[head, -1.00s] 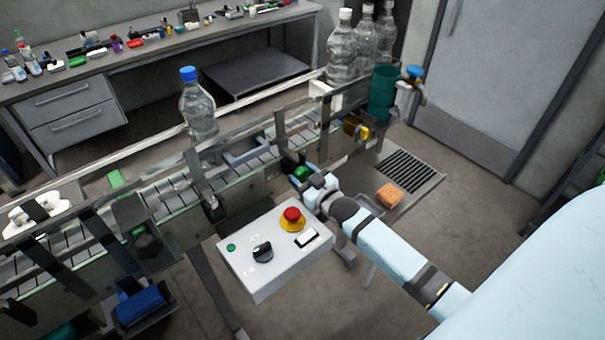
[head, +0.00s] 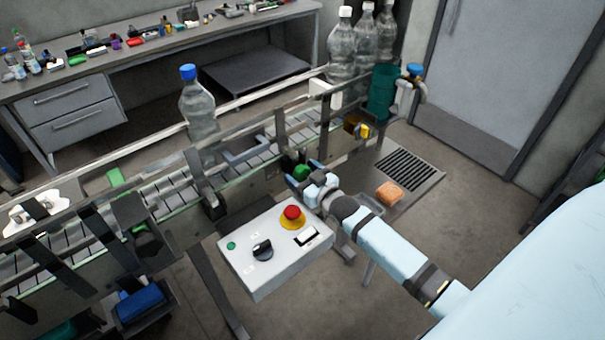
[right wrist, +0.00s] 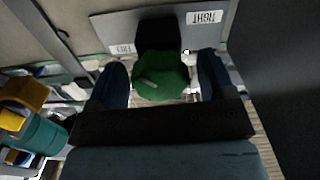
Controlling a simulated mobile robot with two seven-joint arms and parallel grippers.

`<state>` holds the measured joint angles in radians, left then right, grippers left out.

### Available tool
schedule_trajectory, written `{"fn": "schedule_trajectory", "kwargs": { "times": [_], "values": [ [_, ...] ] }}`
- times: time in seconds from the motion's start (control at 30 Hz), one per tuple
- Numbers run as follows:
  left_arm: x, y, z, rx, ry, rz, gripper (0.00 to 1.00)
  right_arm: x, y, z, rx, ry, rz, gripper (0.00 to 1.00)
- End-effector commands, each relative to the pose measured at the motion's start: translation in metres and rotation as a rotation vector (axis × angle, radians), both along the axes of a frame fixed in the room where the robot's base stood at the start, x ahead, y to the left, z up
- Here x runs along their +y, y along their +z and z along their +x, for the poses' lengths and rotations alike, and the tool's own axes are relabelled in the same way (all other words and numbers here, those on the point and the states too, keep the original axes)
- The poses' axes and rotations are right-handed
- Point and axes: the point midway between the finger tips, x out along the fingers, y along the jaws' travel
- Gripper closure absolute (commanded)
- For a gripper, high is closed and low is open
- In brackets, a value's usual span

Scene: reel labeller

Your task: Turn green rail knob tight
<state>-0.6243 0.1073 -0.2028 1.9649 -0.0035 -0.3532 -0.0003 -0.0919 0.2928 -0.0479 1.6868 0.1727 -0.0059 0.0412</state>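The green rail knob (head: 302,171) sits on the near side of the conveyor (head: 160,197), above the control box. My right gripper (head: 304,174) is at it, with one finger on each side. In the right wrist view the green knob (right wrist: 161,78) lies between the two blue fingers, with a narrow gap showing on each side. It has a pale line pointing left. A plate behind it carries a "TIGHT" label (right wrist: 204,17) at upper right and a smaller label (right wrist: 123,49), hard to read, at left. My left gripper is not in view.
A control box (head: 275,250) with a red button and black dial stands just below my right gripper. A blue-capped bottle (head: 198,105) stands on the conveyor. A teal cylinder (head: 382,92) and brass part (head: 357,127) are to the right. An orange sponge (head: 389,193) lies right of my forearm.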

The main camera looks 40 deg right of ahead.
Motion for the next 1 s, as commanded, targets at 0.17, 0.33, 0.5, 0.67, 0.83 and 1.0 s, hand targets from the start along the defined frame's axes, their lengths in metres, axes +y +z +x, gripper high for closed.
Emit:
{"fn": "schedule_trajectory", "kwargs": {
  "times": [0.17, 0.33, 0.5, 0.67, 0.83, 1.0],
  "values": [
    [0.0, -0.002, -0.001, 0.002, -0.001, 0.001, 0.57, 0.0, 0.0, -0.001, 0.0, 0.0, 0.0, 0.25],
    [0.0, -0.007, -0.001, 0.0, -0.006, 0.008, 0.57, -0.002, -0.003, -0.019, 0.002, 0.0, 0.0, 0.25],
    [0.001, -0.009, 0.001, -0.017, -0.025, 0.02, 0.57, -0.004, -0.004, -0.057, 0.002, 0.0, -0.001, 0.25],
    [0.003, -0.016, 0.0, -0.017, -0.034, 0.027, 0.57, -0.007, -0.003, -0.094, 0.002, 0.0, -0.001, 0.25],
    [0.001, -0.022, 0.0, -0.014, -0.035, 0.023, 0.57, -0.01, -0.002, -0.122, 0.002, 0.0, 0.0, 0.25],
    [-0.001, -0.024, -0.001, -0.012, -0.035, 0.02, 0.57, -0.011, -0.001, -0.136, 0.0, 0.0, 0.0, 0.25]
  ]
}}
